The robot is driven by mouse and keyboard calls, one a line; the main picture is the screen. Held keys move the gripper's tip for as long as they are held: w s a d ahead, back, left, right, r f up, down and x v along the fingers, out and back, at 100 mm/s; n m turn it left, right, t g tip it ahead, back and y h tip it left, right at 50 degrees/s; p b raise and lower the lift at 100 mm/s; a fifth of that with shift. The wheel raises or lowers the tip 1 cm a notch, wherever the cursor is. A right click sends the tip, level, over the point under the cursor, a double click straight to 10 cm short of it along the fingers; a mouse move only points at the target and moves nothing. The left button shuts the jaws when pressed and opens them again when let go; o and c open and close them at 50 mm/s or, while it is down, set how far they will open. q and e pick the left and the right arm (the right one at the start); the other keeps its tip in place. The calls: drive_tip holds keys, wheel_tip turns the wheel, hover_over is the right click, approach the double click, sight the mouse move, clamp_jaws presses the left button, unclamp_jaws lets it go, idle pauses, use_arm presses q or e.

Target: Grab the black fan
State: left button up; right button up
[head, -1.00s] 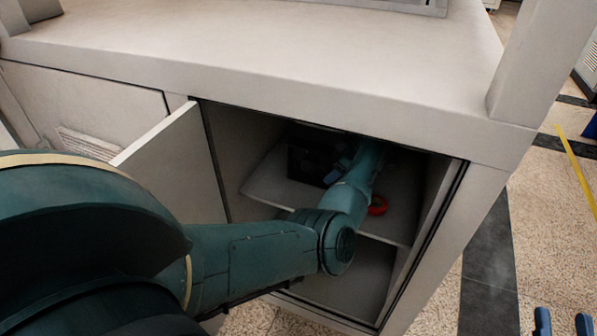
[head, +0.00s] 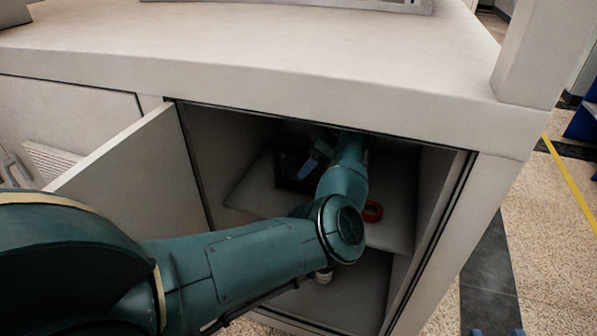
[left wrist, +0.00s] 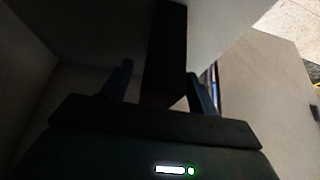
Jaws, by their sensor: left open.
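The black fan (head: 291,170) is a dark boxy thing on the shelf inside the open cabinet, dim and partly hidden by my arm. My left gripper (head: 315,158) is inside the cabinet at the fan's right side. In the left wrist view my left gripper (left wrist: 160,78) is open, with the narrow dark side of the fan (left wrist: 166,45) between its fingers. I cannot tell whether the fingers touch it. The tips of my right gripper (head: 498,332) just show at the bottom edge, apart from each other and far from the fan.
A red ring-shaped thing (head: 372,211) lies on the shelf (head: 394,225) right of my arm. The cabinet door (head: 135,172) stands open on the left. The worktop (head: 300,45) overhangs the opening, and the cabinet's right wall (head: 432,200) bounds it.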

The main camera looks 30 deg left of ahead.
sight(295, 161)
use_arm(q)
drive_tip(key=a, duration=0.2)
drive_tip(key=s+a+f+b, duration=0.1)
drive_tip(key=shift+a, duration=0.4)
drive_tip(key=shift+a+f, duration=0.1)
use_arm(e)
drive_tip(key=shift+w+a+r, duration=0.1)
drive_tip(key=shift+a+r, duration=0.1)
drive_tip(key=shift+r, duration=0.05)
use_arm(q)
drive_tip(key=shift+f, duration=0.15)
use_arm(e)
drive_tip(key=shift+r, duration=0.15)
use_arm(q)
drive_tip(key=shift+c, duration=0.4)
drive_tip(key=c, duration=1.2)
